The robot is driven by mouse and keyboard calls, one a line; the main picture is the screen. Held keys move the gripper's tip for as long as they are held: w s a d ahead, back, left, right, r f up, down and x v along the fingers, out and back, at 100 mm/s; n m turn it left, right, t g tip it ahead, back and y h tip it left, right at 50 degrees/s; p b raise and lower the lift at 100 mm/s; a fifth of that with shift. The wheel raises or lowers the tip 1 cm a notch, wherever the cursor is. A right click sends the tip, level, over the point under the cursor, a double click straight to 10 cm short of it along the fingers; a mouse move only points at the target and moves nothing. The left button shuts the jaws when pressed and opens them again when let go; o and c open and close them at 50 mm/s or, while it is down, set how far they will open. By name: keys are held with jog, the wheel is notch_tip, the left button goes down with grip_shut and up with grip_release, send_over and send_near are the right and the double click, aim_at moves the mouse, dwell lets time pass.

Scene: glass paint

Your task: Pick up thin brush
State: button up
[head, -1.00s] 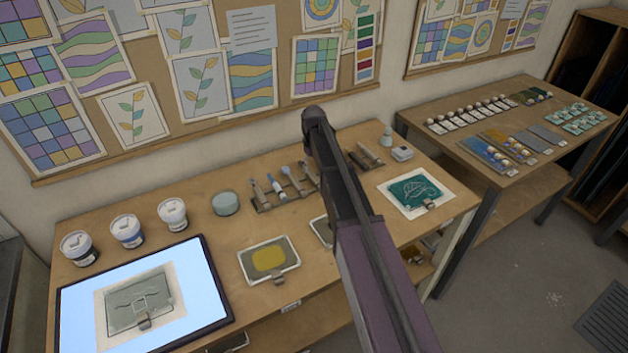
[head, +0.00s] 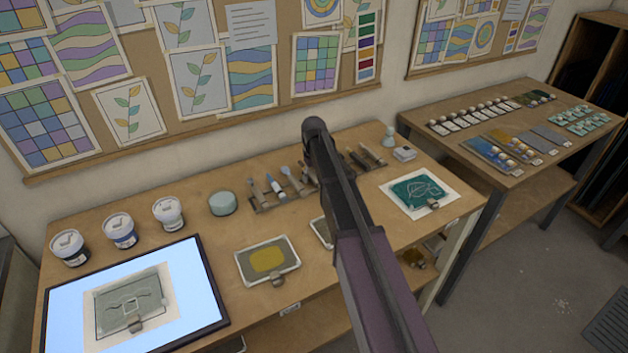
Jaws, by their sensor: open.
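A rack (head: 262,208) on the main table holds several slim tools that look like brushes. One stands at its left end (head: 256,189), a blue-marked one (head: 275,188) is beside it, and a pale-headed one (head: 291,181) follows. I cannot tell which is the thin brush. More slim tools (head: 372,154) show to the right of my arm. My arm rises from the bottom of the head view and crosses in front of the rack, hiding its middle. My gripper is not visible.
Three lidded jars (head: 120,231), a round pale-green pot (head: 222,203) and a lit panel (head: 204,318) are on the left. A second table (head: 500,175) stands beyond.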

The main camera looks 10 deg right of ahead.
aim_at(314, 176)
dwell(0.3)
grip_shut()
jog(key=shift+r, duration=0.2)
notch_tip(314, 176, up, 4)
jog(key=p, duration=0.4)
jog(key=shift+f, duration=0.1)
jog(key=s, duration=1)
jog(key=s+d+p, duration=0.1)
jog(key=s, duration=0.5)
jog(key=shift+r, duration=0.4)
